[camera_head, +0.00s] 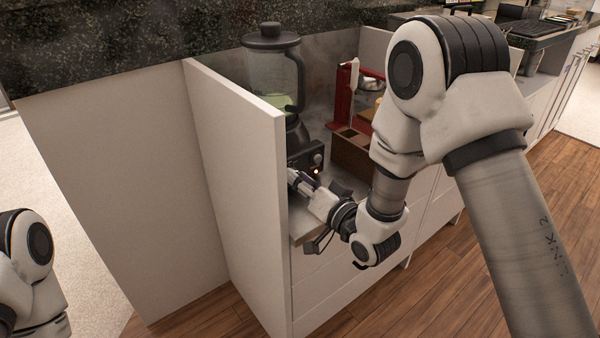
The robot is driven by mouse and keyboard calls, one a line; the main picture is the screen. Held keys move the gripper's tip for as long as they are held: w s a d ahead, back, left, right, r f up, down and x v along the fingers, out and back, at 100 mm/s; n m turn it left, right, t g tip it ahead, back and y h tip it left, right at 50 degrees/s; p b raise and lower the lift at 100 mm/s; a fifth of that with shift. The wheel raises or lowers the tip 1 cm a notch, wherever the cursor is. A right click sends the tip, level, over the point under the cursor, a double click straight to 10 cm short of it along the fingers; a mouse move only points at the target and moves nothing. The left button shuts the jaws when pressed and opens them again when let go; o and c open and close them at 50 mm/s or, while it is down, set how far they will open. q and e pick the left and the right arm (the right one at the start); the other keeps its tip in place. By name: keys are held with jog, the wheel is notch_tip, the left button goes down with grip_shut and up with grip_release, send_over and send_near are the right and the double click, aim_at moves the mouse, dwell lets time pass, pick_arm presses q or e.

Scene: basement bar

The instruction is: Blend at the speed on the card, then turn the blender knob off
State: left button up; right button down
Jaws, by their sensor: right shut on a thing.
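The blender stands in the counter recess, with a clear lidded jar (268,75) and a dark base (305,150). Something green lies low in the jar. My right gripper (296,178) is at the lower front of the base and is shut on the blender knob, which the fingers mostly hide. A small pale spot (317,158) and a small light (316,171) show on the base's front beside the fingers. The knob's setting cannot be read. No speed card can be made out. My left arm shows only at the lower left edge, its gripper out of view.
A white panel (235,190) stands close to the left of the blender. To the right are a red stand-like appliance (343,100) and a brown wooden box (351,154). A dark stone counter (130,45) overhangs the left side. White drawers (325,280) are below.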

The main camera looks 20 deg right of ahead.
jog(key=shift+m+p, duration=0.6)
jog(key=shift+m, duration=0.4)
jog(key=c, duration=0.8)
grip_release()
jog(key=shift+o, duration=0.2)
jog(key=v, duration=0.7)
jog(key=shift+s+d, duration=0.1)
jog(key=shift+s, duration=0.15)
